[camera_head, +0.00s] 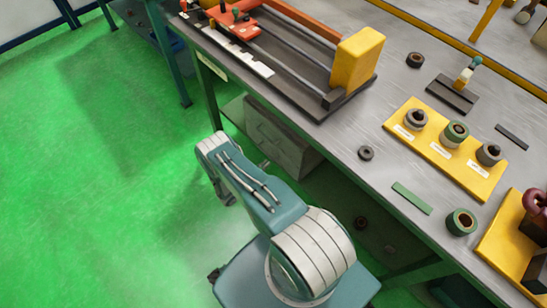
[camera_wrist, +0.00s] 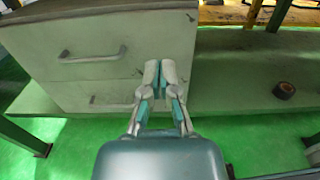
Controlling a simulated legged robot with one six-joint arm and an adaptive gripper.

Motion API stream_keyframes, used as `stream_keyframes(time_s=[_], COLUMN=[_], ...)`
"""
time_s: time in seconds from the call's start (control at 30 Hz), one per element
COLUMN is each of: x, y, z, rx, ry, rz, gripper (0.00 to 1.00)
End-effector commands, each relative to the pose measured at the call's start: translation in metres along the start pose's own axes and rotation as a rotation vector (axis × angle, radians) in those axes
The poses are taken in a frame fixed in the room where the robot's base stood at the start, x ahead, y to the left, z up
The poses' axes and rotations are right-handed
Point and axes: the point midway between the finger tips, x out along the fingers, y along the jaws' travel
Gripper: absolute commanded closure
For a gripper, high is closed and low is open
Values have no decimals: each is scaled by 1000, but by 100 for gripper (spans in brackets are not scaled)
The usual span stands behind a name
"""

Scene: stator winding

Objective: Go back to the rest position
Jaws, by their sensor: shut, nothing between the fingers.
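My gripper (camera_wrist: 161,68) is in the middle of the wrist view, with its two light-tipped fingers together and nothing between them. It points at the front of a pale drawer cabinet (camera_wrist: 90,75) under the workbench. I cannot tell from this view whether the fingertips touch it. In the head view my teal and white arm is folded low beside the bench, below the tabletop. The gripper itself is mostly hidden there behind the arm.
The workbench (camera_head: 335,140) carries a winding machine with a yellow block (camera_head: 357,60), a yellow tray (camera_head: 470,178) with three ring-shaped parts, and loose rings. A dark roll (camera_wrist: 284,90) lies on the lower shelf. Green floor (camera_head: 110,200) is clear at left.

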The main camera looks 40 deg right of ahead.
Motion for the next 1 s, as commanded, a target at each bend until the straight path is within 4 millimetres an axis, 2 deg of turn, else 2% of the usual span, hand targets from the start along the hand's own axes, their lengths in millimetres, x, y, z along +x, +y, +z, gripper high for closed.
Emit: stream_keyframes(time_s=[0.1, 0.33, 0.47, 0.7, 1.0], x=[-7, -9, -8, -8, -18], y=[0, 0, 12, 48, 68], z=[0, 1, 19, 100, 204], rx=[0, 2, 33, 169, 356], ry=[0, -1, 11, 82, 202], rz=[-1, -2, -32, -169, -339], gripper=[100, 100, 100, 100, 100])
